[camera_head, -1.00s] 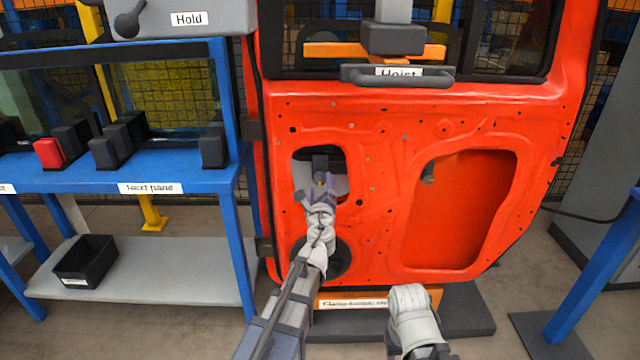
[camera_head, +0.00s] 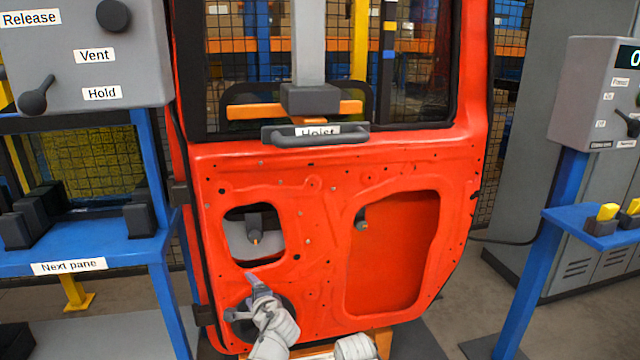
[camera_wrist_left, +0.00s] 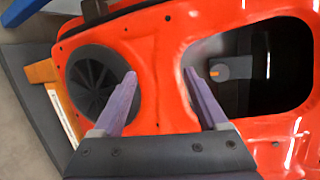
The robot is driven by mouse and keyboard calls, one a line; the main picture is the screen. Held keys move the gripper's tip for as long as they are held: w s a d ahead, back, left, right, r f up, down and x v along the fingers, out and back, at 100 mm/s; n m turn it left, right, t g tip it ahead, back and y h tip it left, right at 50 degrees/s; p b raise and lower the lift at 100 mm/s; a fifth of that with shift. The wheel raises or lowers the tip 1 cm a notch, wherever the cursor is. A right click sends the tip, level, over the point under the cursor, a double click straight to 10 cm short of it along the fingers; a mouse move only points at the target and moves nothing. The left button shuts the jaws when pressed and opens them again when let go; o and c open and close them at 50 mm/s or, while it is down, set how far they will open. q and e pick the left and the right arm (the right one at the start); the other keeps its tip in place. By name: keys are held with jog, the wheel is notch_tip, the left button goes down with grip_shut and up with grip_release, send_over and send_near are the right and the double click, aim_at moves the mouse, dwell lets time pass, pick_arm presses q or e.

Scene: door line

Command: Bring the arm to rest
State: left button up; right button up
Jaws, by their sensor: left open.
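My left gripper (camera_head: 255,283) is in front of the lower left of the red door (camera_head: 325,180), near the round black speaker. In the left wrist view its two purple fingers (camera_wrist_left: 157,95) are spread with nothing between them but the red panel behind. The speaker (camera_wrist_left: 92,82) lies left of the fingers and the door's dark opening (camera_wrist_left: 265,65) lies right of them. I cannot tell whether a finger touches the door. Of my right arm, only a grey-white part (camera_head: 357,347) shows at the bottom edge in the head view; its gripper is not seen.
A hoist with a grey handle (camera_head: 315,134) hangs before the door window. A control box with levers (camera_head: 85,55) is at upper left, over a blue rack (camera_head: 110,258). A blue stand (camera_head: 545,255) with yellow-topped items and a grey panel box (camera_head: 600,95) is at right.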

pick_arm(q)
jog(key=s+d+f+n+g+h, duration=0.3)
jog(key=s+d+f+n+g, duration=0.35)
jog(key=s, duration=0.55)
jog(key=s+d+f+n+g+h, duration=0.3)
jog(key=s+d+f+g, duration=0.3)
jog(key=s+d+f, duration=0.4)
notch_tip(320, 180, up, 40)
jog(key=s+a+p, duration=0.1)
jog(key=p, duration=3.7)
jog(key=shift+r+p, duration=0.25)
jog(key=shift+p, duration=0.1)
